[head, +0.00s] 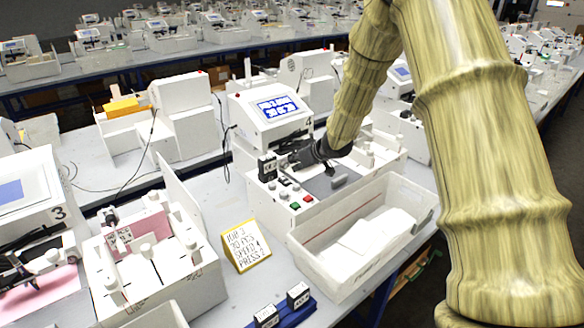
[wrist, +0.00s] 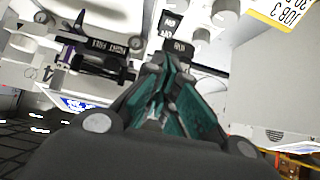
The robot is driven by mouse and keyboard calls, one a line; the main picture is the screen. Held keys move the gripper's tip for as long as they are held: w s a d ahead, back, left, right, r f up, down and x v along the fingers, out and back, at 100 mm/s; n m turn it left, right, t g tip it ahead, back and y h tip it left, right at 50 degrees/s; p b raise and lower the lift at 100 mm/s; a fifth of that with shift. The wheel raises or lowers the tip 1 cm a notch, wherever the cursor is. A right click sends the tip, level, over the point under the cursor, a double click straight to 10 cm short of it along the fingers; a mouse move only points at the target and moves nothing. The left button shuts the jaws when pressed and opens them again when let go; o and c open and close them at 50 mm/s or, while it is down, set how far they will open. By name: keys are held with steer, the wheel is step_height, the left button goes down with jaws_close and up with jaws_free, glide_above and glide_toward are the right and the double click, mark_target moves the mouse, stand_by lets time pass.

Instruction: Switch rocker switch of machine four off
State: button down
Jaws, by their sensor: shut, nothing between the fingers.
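Machine four (head: 240,112) stands mid-picture in the head view, with a lit blue-and-white screen and a "4" on its side. My gripper (head: 286,163) is over its front panel, beside a black labelled block (head: 267,168). In the wrist view my gripper (wrist: 172,62) is shut and empty, its dark teal fingers together. Just beyond the fingertips are a black ON/OFF plate (wrist: 169,22) and a RUN label (wrist: 180,45). I cannot make out the rocker itself or its position; the fingers may hide part of it. Contact cannot be told.
Red and green buttons (head: 301,202) are on the panel's front. A white bin (head: 318,258) stands right of it, and a yellow-framed job card (head: 246,246) in front. Machine three (head: 28,190) is at left. A blue holder (head: 290,316) with black blocks lies at the front.

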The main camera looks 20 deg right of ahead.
steer(key=shift+b+v, duration=0.45)
steer(key=shift+v, duration=1.95)
steer(key=shift+f, duration=0.15)
